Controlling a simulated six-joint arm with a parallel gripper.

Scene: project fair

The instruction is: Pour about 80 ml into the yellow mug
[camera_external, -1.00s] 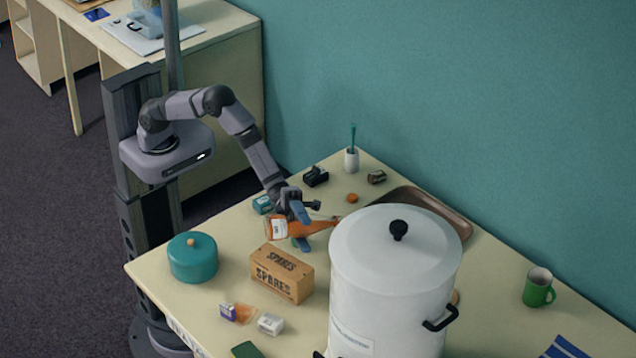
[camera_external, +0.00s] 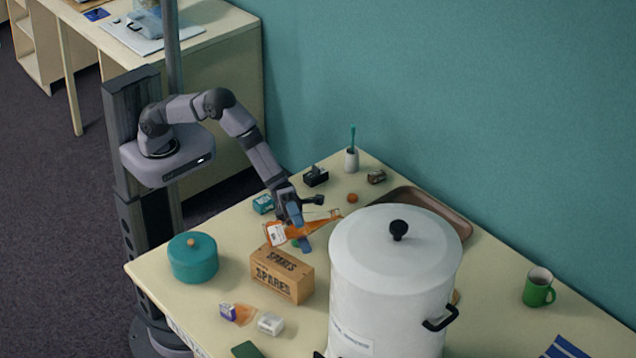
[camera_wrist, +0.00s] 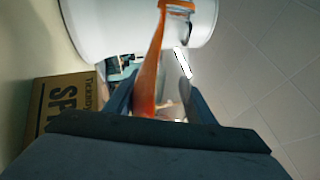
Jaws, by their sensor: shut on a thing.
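My gripper (camera_external: 296,219) is shut on a clear bottle (camera_external: 276,234) of orange liquid with a white label. It holds the bottle above the table, behind the spares box. The bottle is tilted strongly, close to lying flat, its neck pointing right and slightly up in the external view. In the wrist view the bottle (camera_wrist: 152,80) runs between the two fingers (camera_wrist: 155,100), its neck toward the white pot. No yellow mug shows in either view; the large pot hides part of the table. A green mug (camera_external: 536,291) stands at the far right.
A large lidded white pot (camera_external: 385,280) stands close right of the bottle, a brown tray (camera_external: 462,225) behind it. The cardboard spares box (camera_external: 281,284) and teal pot (camera_external: 193,262) are in front and left. Several small items lie around. The table right of the pot is fairly open.

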